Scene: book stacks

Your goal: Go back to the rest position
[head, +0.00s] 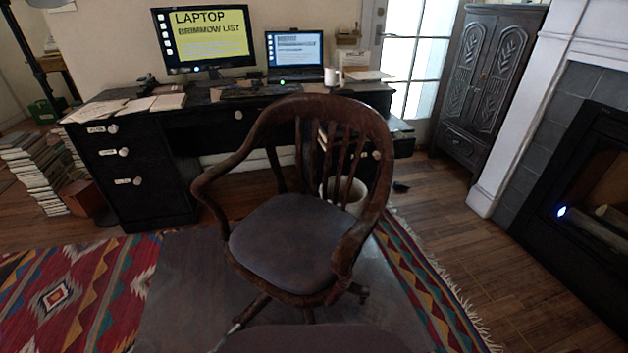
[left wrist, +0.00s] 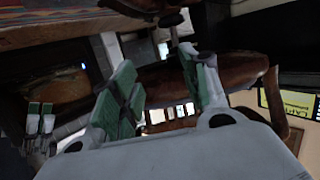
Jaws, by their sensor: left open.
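My left gripper (left wrist: 162,92) shows in the left wrist view. Its two fingers with green pads stand apart, and nothing is between the pads. The wooden armchair (left wrist: 165,82) lies behind the fingers in that view, which is turned over. A second, smaller pair of green-padded fingers, my right gripper (left wrist: 41,122), shows at the far left of the left wrist view. It is too small and dark to tell how far its fingers are apart. I cannot make out either gripper in the head view.
Book stacks (head: 40,172) stand left, a fireplace (head: 585,190) right. Bare floor lies between chair and fireplace.

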